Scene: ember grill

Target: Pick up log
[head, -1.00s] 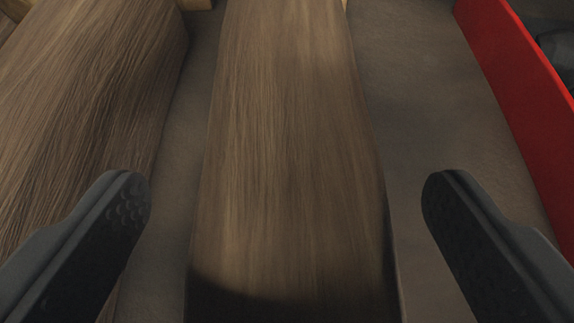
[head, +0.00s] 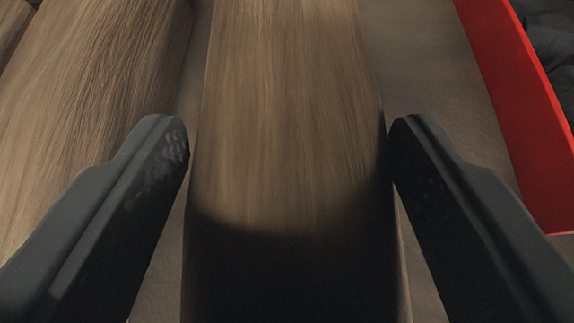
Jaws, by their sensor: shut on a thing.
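A brown wooden log (head: 288,130) runs lengthwise through the middle of the head view, between the two dark fingers of my gripper (head: 288,135). The fingers are shut on its two sides, near its lower, shadowed part. The log's far end is beyond the top of the view and its near end is cut off at the bottom. A second, rough-grained log (head: 90,110) lies to the left, partly hidden behind the left finger.
A red wall or edge (head: 520,110) stands at the right, with dark lumps (head: 555,50) beyond it. A strip of bare brownish surface (head: 430,80) lies between the held log and the red edge. A narrower gap separates the two logs.

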